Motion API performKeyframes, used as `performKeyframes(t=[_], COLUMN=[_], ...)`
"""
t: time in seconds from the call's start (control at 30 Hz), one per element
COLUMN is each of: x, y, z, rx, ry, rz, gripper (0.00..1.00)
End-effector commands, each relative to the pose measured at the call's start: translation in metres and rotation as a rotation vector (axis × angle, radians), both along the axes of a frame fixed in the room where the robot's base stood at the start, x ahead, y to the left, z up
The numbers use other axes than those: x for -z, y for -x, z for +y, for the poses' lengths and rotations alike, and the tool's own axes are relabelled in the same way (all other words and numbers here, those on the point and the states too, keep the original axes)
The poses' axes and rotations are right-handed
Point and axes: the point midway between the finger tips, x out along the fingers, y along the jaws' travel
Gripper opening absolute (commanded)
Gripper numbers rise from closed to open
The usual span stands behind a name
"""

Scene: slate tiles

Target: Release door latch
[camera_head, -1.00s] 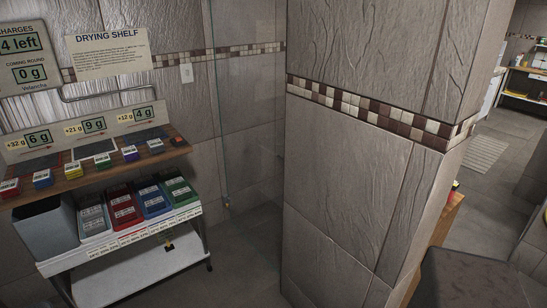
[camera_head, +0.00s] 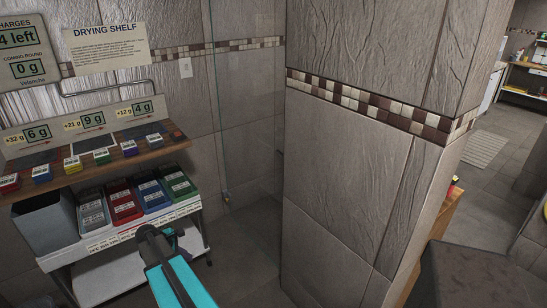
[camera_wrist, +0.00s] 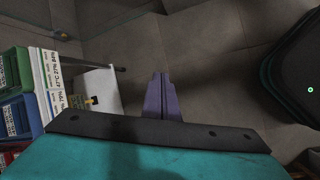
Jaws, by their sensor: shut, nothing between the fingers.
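My gripper (camera_wrist: 160,78) shows in the wrist view as two purple fingers pressed together, with nothing between them, above grey floor tiles. Part of my teal and dark arm is at the bottom of the head view, in front of the shelf. A clear glass panel (camera_head: 238,100) stands between the shelf and the tiled pillar. A small brass-coloured fitting (camera_head: 226,196) sits low on its edge; I cannot tell whether it is the latch. My gripper is apart from the glass. No door latch can be made out for certain.
A drying shelf (camera_head: 100,168) at left holds small coloured blocks, with coloured bins (camera_head: 123,203) and a grey bin (camera_head: 48,228) beneath. A broad tiled pillar (camera_head: 345,170) stands at centre right. A dark block (camera_head: 468,278) is at lower right. Floor (camera_head: 245,240) before the glass is clear.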

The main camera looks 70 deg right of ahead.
Motion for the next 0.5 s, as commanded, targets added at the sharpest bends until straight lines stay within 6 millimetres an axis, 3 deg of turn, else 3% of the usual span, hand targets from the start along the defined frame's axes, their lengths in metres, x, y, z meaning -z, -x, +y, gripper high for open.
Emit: performKeyframes(t=[0.03,0.27,0.5], x=[-0.018,-0.106,-0.21], y=[-0.002,0.016,0.062], z=[-0.029,-0.145,-0.256], rx=[-0.012,-0.095,-0.151], ry=[0.029,0.162,0.295], rz=[0.003,0.075,0.196], gripper=[0.0,0.0,0.0])
